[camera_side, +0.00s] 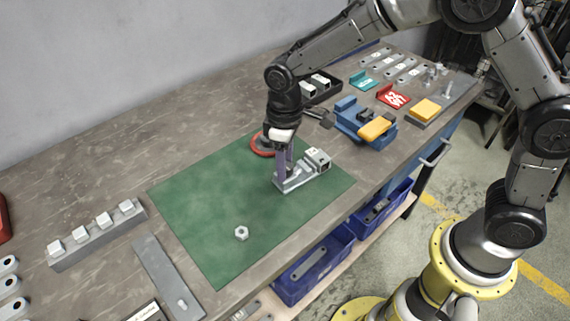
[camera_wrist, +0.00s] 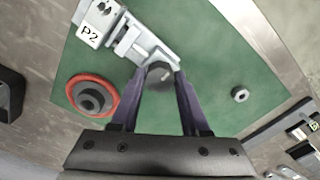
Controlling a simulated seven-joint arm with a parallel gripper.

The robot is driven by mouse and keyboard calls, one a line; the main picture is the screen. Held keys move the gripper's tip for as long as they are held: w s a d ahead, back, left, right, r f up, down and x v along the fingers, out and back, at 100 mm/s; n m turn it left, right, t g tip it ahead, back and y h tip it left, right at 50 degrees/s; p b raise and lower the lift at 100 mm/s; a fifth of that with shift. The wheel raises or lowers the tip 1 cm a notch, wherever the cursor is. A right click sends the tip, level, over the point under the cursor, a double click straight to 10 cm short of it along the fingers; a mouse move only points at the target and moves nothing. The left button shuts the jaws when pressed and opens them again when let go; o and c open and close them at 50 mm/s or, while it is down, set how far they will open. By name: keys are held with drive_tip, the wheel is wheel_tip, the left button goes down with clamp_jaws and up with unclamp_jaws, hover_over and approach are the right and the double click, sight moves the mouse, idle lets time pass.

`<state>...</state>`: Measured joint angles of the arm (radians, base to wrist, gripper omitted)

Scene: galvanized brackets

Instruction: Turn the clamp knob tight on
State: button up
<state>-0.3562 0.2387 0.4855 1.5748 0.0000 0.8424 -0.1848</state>
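The grey metal clamp (camera_side: 303,172) lies on the green mat (camera_side: 205,225), with a white "P2" label on its block, which shows in the wrist view (camera_wrist: 95,28). The dark round clamp knob (camera_wrist: 161,75) is at the clamp's near end in the wrist view. My gripper (camera_side: 281,178) points down over that end. In the wrist view its two purple-grey fingers (camera_wrist: 160,77) stand on either side of the knob, with no clear gap at the tips. In the side view the fingers hide the knob.
A red-rimmed disc (camera_side: 261,145) with a dark centre and a hex nut (camera_side: 241,232) lie on the mat. A blue vise (camera_side: 362,124) with an orange part stands behind right. A block rail (camera_side: 98,234) is at left. The mat's front half is mostly clear.

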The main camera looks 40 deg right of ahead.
clamp_jaws()
drive_tip(key=n, duration=1.8)
